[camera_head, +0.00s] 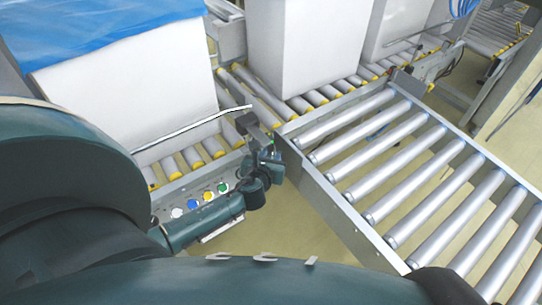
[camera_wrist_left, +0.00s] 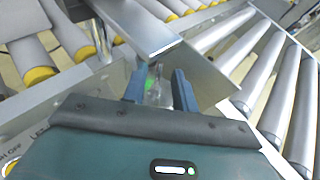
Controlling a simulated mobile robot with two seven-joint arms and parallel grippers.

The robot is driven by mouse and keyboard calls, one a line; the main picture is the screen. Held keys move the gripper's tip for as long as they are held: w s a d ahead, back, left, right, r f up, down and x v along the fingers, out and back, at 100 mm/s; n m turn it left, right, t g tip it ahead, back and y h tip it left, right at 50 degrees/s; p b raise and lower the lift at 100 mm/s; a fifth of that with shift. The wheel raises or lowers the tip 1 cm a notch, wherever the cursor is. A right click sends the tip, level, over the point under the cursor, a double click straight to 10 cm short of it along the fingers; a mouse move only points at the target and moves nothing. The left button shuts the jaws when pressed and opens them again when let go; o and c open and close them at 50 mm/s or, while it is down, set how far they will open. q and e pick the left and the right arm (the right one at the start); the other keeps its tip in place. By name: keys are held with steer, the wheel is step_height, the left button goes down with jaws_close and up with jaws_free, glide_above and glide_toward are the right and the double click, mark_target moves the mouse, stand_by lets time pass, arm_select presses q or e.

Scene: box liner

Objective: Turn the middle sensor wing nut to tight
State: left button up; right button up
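My left gripper (camera_head: 268,152) reaches to the sensor bracket (camera_head: 246,122) at the conveyor's side, near the corner where the two roller lines meet. In the left wrist view its two blue fingers (camera_wrist_left: 160,88) stand apart. A small greyish part (camera_wrist_left: 156,92), which looks like the sensor with its wing nut, shows between them beside a green light (camera_wrist_left: 148,84). Gaps show around it, so the fingers do not look closed on it. The nut's exact shape and angle are too small to tell. A metal bracket plate (camera_wrist_left: 150,28) hangs over the fingertips. My right gripper is not seen.
A large white box with blue liner (camera_head: 130,85) stands on the rollers at left, and another white box (camera_head: 305,45) behind. A roller conveyor (camera_head: 415,170) fills the right. Bare floor (camera_head: 290,235) lies between.

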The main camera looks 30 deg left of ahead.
arm_select(q)
steer(key=shift+w+a+f, duration=0.1)
steer(key=shift+w+f, duration=0.05)
steer(key=shift+w, duration=0.2)
steer(key=shift+c, duration=0.2)
jaws_close()
